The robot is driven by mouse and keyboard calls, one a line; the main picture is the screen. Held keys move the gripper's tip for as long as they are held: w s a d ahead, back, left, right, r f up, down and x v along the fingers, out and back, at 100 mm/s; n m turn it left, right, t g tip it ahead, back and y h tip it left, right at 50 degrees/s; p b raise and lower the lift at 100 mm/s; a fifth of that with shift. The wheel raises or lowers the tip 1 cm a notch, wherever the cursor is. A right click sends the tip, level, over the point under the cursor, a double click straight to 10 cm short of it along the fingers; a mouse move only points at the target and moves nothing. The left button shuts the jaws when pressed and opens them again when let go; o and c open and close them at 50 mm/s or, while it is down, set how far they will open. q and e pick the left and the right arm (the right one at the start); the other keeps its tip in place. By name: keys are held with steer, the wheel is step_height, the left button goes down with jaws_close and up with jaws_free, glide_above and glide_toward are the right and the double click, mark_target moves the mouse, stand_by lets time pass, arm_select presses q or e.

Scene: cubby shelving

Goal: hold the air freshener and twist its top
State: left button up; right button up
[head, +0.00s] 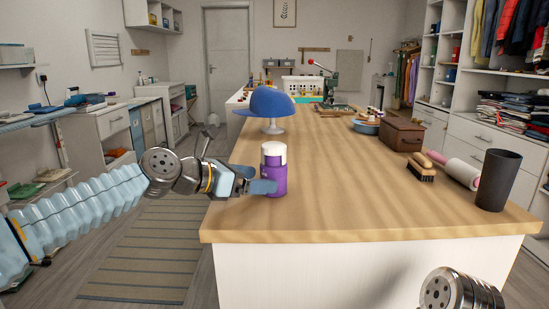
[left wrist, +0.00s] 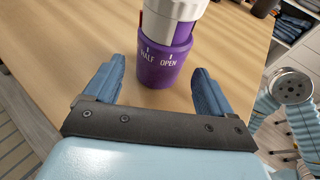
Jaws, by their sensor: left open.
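The air freshener (head: 274,172) stands upright on the wooden worktop near its left front part. It has a purple body and a white top (head: 273,149). My left gripper (head: 264,187) is at its lower body. In the left wrist view the air freshener (left wrist: 164,62) shows the words HALF and OPEN on its purple part. There the left gripper (left wrist: 155,88) has its two blue fingers apart, one on each side, with gaps to the purple body. The upper end of the top is cut off in that view. My right gripper is not visible; only part of my right arm shows at the lower right.
A blue cap on a stand (head: 268,105) is behind the air freshener. A dark cup (head: 497,180), a brush (head: 421,172), a lint roller (head: 461,172) and a brown box (head: 402,135) stand or lie to the right. The middle of the worktop (head: 345,190) is clear.

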arm_select(q)
steer(key=p+x, duration=0.1)
steer(key=x, duration=0.2)
steer(key=shift+w+d+p, duration=0.1)
steer(key=shift+d+p, duration=0.1)
steer(key=shift+p, duration=0.1)
steer(key=shift+w+d+f, duration=0.2)
steer(key=shift+w+d, duration=0.1)
steer(key=shift+d, duration=0.05)
steer(key=c, duration=0.6)
steer(key=o, duration=0.6)
steer(key=c, duration=0.6)
stand_by(0.4)
